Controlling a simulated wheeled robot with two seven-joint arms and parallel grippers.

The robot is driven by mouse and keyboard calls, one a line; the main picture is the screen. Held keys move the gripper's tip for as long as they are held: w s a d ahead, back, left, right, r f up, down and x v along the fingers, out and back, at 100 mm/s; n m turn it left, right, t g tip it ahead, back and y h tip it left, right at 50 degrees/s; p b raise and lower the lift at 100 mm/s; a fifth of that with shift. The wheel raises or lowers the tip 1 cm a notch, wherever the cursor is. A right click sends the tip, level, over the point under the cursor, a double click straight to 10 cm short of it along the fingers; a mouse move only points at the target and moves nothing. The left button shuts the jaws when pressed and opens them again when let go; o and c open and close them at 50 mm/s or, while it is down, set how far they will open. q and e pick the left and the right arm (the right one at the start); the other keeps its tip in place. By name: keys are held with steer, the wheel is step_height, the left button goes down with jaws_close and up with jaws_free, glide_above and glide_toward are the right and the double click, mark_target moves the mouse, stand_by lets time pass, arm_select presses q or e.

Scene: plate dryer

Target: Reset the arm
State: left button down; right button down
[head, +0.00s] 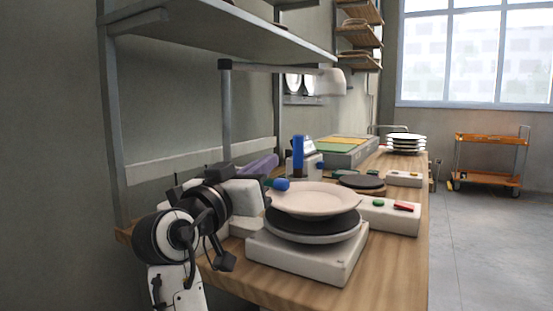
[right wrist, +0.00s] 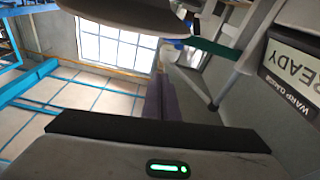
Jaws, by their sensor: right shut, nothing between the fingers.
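My right arm comes in at the lower left of the head view. Its purple-fingered gripper (head: 262,164) is over the left side of the wooden bench, left of the plate dryer. In the right wrist view the purple fingers (right wrist: 160,97) are together with nothing between them. A cream plate (head: 312,197) lies on a black disc (head: 312,222) on the white plate dryer base (head: 300,257), apart from the gripper. My left gripper is not in view.
A metal shelf (head: 210,28) overhangs the bench (head: 395,260). Behind the plate are a blue upright part (head: 298,155), a second black disc (head: 361,182), a control box (head: 390,215) and stacked plates (head: 406,143). An orange cart (head: 490,158) stands on open floor at right.

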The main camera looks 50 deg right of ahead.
steer(key=shift+v, duration=2.3)
